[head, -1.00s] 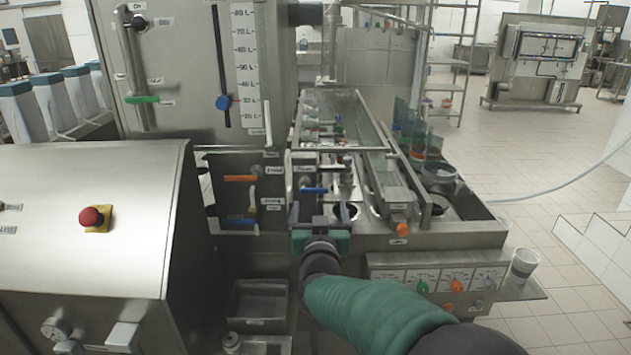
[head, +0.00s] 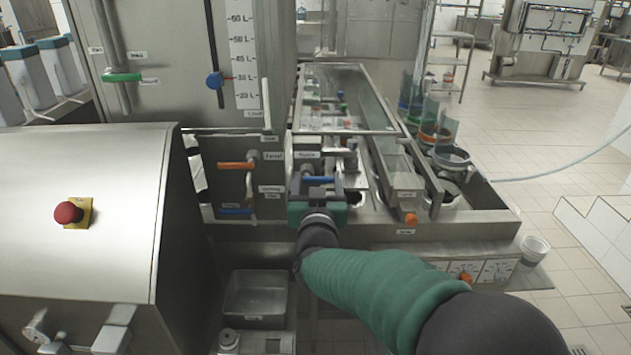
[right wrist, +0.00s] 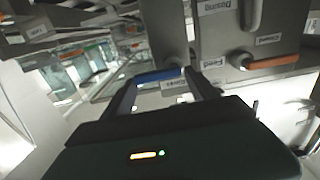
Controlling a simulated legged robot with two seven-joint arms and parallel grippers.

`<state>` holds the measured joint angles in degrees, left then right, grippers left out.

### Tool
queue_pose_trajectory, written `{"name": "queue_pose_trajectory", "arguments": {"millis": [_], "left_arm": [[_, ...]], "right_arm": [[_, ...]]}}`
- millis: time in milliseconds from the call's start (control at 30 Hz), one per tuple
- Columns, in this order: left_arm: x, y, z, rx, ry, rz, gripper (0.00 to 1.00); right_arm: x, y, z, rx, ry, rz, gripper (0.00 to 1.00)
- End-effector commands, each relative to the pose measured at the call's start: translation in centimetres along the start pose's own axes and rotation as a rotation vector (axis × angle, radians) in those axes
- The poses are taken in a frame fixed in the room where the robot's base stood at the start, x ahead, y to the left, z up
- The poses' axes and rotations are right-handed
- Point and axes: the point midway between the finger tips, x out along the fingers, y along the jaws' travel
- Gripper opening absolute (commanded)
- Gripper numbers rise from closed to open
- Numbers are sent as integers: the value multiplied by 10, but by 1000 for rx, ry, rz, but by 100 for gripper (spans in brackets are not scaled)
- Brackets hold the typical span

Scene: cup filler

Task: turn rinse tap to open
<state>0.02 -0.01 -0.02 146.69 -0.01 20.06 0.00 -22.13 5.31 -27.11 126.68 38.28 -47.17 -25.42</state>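A blue-handled tap (head: 319,181) is on the front of the machine, just beyond my right gripper. I take it as the rinse tap, but its label is too small to read surely. Its blue handle lies sideways in the head view. In the right wrist view the blue handle (right wrist: 158,75) shows at the far end of the gap between the two fingers. My right gripper (head: 318,194) is open, with its fingers (right wrist: 160,92) apart and nothing clamped. I cannot tell whether a finger touches the handle. My left gripper is not in view.
An orange-handled tap (head: 237,165) is left of the blue one, with another blue handle (head: 235,211) below it. An orange knob (head: 410,218) is to the right. A steel cabinet with a red emergency button (head: 68,212) fills the left. A grey bin (head: 256,294) sits below.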

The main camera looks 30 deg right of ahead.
Motion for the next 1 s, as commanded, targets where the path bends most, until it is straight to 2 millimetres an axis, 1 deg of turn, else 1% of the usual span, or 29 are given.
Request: {"name": "queue_pose_trajectory", "arguments": {"millis": [33, 233, 267, 467, 667, 867, 1000], "left_arm": [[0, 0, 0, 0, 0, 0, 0], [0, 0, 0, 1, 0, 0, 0], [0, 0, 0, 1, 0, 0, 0], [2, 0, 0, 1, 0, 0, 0], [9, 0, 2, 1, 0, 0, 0], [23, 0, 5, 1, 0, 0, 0], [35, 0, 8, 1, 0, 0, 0]], "right_arm": [[0, -4, 0, -2, -1, -9, 51], [0, -4, 1, -3, -2, -10, 25], [0, -4, 1, -3, -2, -9, 23], [0, -3, 2, 8, -3, -7, 23], [0, -3, 6, 68, -4, -8, 23], [0, -2, 11, 197, -4, -8, 23], [0, -2, 15, 322, -5, -7, 23]]}}
